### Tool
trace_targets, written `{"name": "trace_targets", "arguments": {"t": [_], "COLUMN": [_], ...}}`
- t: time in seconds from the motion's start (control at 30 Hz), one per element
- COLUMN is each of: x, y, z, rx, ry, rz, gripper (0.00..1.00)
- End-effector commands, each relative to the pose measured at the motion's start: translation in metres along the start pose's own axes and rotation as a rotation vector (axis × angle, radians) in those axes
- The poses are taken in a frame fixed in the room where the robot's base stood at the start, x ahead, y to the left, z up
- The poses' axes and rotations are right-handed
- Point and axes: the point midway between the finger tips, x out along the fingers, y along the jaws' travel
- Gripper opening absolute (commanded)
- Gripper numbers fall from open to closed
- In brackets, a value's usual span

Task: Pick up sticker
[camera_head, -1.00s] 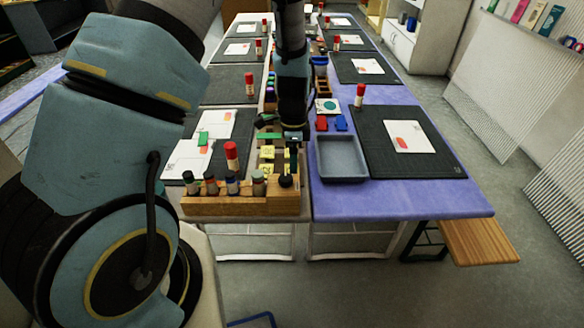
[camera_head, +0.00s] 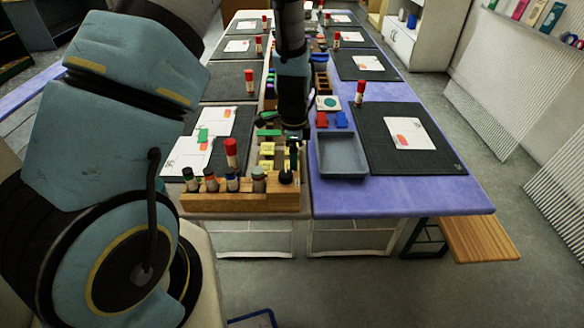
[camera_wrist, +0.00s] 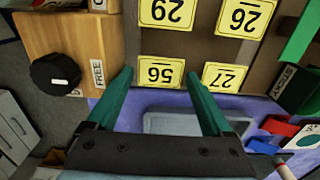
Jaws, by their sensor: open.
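Yellow number stickers lie in a brown tray in the wrist view: one marked 56 (camera_wrist: 160,72), one marked 27 (camera_wrist: 226,77), one marked 29 (camera_wrist: 167,13) and one marked 26 (camera_wrist: 246,16). In the head view, small yellow stickers (camera_head: 267,149) show in the tray behind the wooden rack. My gripper (camera_wrist: 160,76) is open. Its two green fingers reach to either side of the 56 sticker in the picture, with nothing held between them. I cannot tell the height of the fingertips above it. In the head view the gripper hangs over the tray's right side.
A wooden rack (camera_head: 240,203) with several small bottles stands at the front edge. A black knob (camera_wrist: 55,75) is on the wood. A grey tray (camera_head: 342,174) and a dark mat (camera_head: 440,159) lie on the purple table. A red-capped glue stick (camera_head: 231,153) stands left.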

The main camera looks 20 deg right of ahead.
Motion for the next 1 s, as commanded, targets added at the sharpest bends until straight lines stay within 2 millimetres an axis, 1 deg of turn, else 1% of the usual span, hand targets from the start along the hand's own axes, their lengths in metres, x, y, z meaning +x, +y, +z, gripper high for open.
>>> {"name": "trace_targets", "arguments": {"t": [0.07,0.3,0.37,0.4,0.63,0.8,0.87,1.0], "x": [0.0,0.0,0.0,0.0,-0.001,-0.009,-0.015,-0.035], "y": [0.0,0.0,0.0,0.0,0.0,-0.001,-0.001,-0.001], "z": [0.0,0.0,0.0,0.0,0.0,0.0,0.0,-0.001], "rx": [0.0,0.0,0.0,0.0,0.0,0.0,0.0,0.001], "ry": [0.0,0.0,0.0,0.0,0.0,0.001,0.002,0.002], "rz": [0.0,0.0,0.0,0.0,0.0,-0.002,-0.003,-0.005], "gripper": [0.84,0.57,0.5,0.48,0.48,0.48,0.48,0.48]}}
